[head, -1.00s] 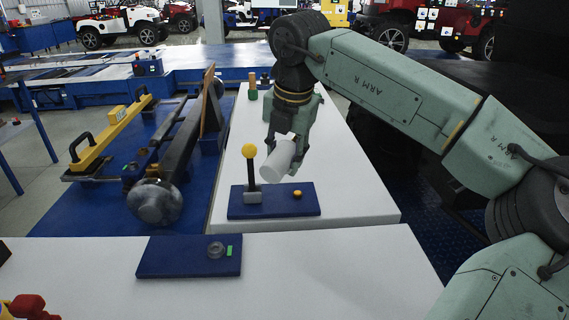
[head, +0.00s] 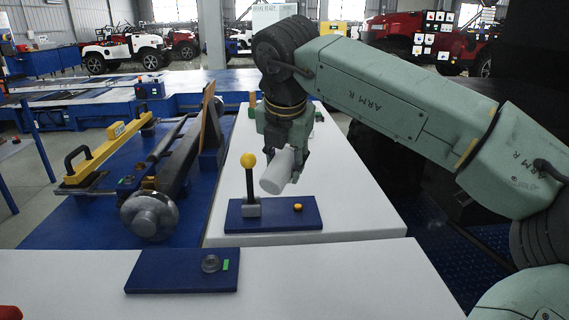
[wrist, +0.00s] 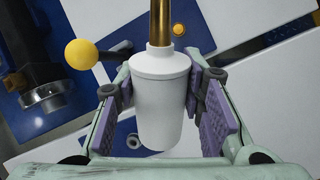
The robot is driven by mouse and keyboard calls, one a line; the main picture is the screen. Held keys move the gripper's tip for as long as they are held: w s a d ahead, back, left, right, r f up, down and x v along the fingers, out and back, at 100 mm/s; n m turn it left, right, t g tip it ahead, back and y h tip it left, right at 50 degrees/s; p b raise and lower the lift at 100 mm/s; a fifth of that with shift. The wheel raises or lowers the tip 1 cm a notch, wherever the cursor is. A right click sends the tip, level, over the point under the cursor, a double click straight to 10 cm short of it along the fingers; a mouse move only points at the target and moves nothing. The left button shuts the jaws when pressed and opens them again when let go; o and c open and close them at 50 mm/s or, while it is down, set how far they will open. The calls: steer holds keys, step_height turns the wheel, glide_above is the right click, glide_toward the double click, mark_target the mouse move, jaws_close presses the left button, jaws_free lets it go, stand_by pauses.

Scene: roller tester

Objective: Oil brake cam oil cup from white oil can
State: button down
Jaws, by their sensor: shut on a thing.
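My gripper (head: 284,158) is shut on the white oil can (head: 276,173). The wrist view shows the can (wrist: 160,98) between the two purple-padded fingers, with a brass spout (wrist: 160,22) at its far end. The can is tilted in the head view, its spout hidden there. It is above the blue base plate with the yellow-knobbed lever (head: 248,160) and a small orange-yellow button (head: 298,207). A small round grey cup (head: 210,264) sits beside a green mark on the front blue plate (head: 160,272); I cannot tell whether it is the brake cam oil cup.
The lever stands upright just left of the can. To the left, a dark shaft assembly with a round metal end (head: 150,215) and a yellow beam (head: 110,150) lie on a blue bench. The white front table (head: 330,275) is largely bare.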

steer(key=shift+f+b, duration=0.2)
steer(key=shift+b, duration=0.5)
steer(key=t+h+b, duration=0.1)
steer(key=t+b, duration=0.1)
steer(key=b, duration=0.2)
steer(key=shift+t+b, duration=0.5)
steer(key=shift+b, duration=0.2)
steer(key=shift+s+n+t+h+b, duration=0.1)
steer(key=shift+n+t+h+b, duration=0.3)
steer(key=shift+b, duration=0.55)
steer(key=shift+r, duration=0.1)
steer(key=shift+r+t, duration=0.2)
steer(key=shift+t, duration=0.1)
steer(key=shift+f+b, duration=0.15)
steer(key=shift+b, duration=0.35)
steer(key=shift+f+t+b, duration=0.1)
steer(key=shift+t+b, duration=0.2)
steer(key=shift+b, duration=0.15)
steer(key=shift+a+t+h+b, duration=0.1)
steer(key=shift+t+h+b, duration=0.2)
steer(key=shift+b, duration=0.35)
